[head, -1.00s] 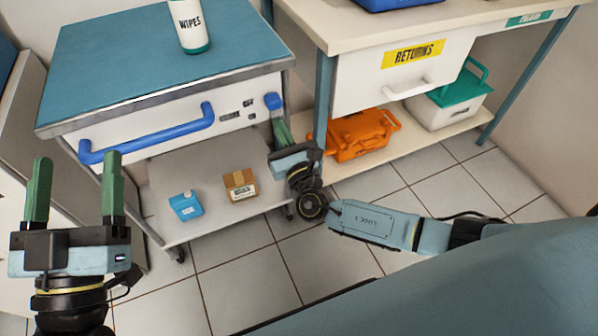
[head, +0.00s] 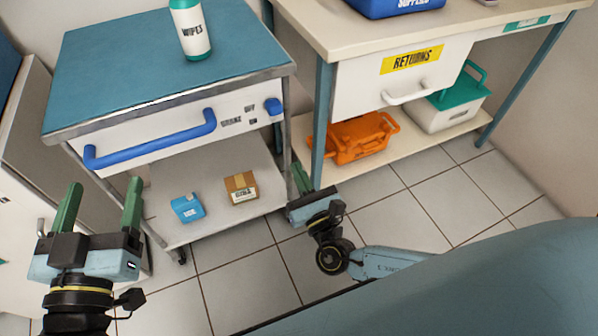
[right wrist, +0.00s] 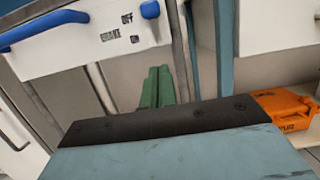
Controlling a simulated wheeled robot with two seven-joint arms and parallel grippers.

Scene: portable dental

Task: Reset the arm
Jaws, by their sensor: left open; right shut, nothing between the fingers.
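My left gripper (head: 97,208) is at the lower left in the head view, its two green fingers apart and pointing up, with nothing between them. My right gripper (head: 301,180) is low in front of the gap between the cart and the desk. Its green fingers are together and empty; they also show in the right wrist view (right wrist: 157,88). The right gripper is apart from the blue knob (head: 273,106) on the cart front, which is above and left of it. The knob also shows in the right wrist view (right wrist: 150,9), near BRAKE, OFF and ON lettering.
The cart (head: 150,60) carries a wipes bottle (head: 191,30) and has a blue handle (head: 150,140). Its lower shelf holds a blue box (head: 187,207) and a cardboard box (head: 241,187). The desk (head: 330,25) has a returns drawer (head: 375,85) above an orange case (head: 358,138). Tiled floor is clear.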

